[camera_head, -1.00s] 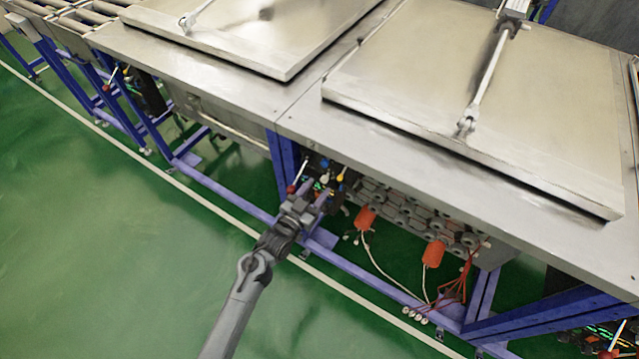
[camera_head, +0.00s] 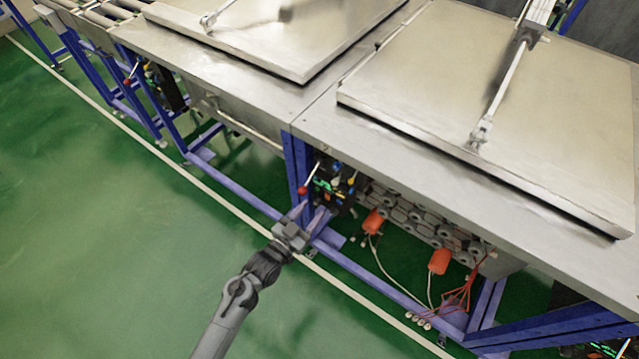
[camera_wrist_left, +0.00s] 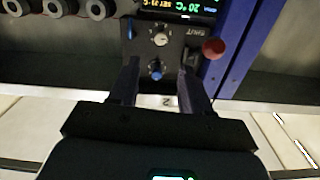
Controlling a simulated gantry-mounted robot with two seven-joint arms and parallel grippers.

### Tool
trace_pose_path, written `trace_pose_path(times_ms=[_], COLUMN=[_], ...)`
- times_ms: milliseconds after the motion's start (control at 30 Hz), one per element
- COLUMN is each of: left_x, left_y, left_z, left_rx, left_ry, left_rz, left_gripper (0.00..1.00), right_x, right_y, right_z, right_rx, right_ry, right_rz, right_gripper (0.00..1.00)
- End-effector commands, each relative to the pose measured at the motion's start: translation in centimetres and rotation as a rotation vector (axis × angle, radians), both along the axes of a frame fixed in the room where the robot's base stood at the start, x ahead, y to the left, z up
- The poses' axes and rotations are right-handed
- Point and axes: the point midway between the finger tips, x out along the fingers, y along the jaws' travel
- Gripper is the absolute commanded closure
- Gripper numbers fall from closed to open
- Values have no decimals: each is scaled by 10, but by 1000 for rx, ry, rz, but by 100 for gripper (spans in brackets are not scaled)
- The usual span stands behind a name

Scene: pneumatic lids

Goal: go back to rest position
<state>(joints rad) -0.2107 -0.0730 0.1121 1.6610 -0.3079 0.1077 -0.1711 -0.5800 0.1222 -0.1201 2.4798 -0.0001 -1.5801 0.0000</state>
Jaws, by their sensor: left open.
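My left gripper (camera_head: 312,216) is open and empty, in front of the control box (camera_head: 335,187) under the steel bench. In the left wrist view its two fingers (camera_wrist_left: 158,85) point at the control panel (camera_wrist_left: 180,50), with clear space between them. The panel has a lit display (camera_wrist_left: 182,8), a white knob (camera_wrist_left: 160,39), a blue knob (camera_wrist_left: 156,70) and a lever with a red ball (camera_wrist_left: 213,48). The red ball also shows in the head view (camera_head: 303,190), close to the gripper. My right gripper is not in view.
Closed steel lids (camera_head: 500,110) lie on the bench, each with a piston rod (camera_head: 497,95). Blue frame legs (camera_head: 297,165) stand beside the panel. Orange cylinders (camera_head: 439,261) with cables hang to the right. The green floor (camera_head: 110,250) at the left is free.

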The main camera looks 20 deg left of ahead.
Motion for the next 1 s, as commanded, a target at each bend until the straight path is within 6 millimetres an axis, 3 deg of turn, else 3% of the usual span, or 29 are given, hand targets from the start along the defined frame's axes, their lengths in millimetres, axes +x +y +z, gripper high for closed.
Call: trace_pose_path(times_ms=[167, 333, 567, 1000], left_x=[-6, -36, -86, -190], left_y=[0, -1, -11, -3], left_z=[-6, -26, -1, 35], left_rx=[2, 28, 140, 196], left_ry=[14, 63, 241, 897], left_rz=[0, -24, -63, 12], left_gripper=[52, 52, 52, 52], right_x=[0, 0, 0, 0], right_y=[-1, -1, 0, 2], right_z=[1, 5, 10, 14], right_rx=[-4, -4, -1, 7], right_ry=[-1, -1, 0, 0], right_rz=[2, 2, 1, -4], right_gripper=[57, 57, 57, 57])
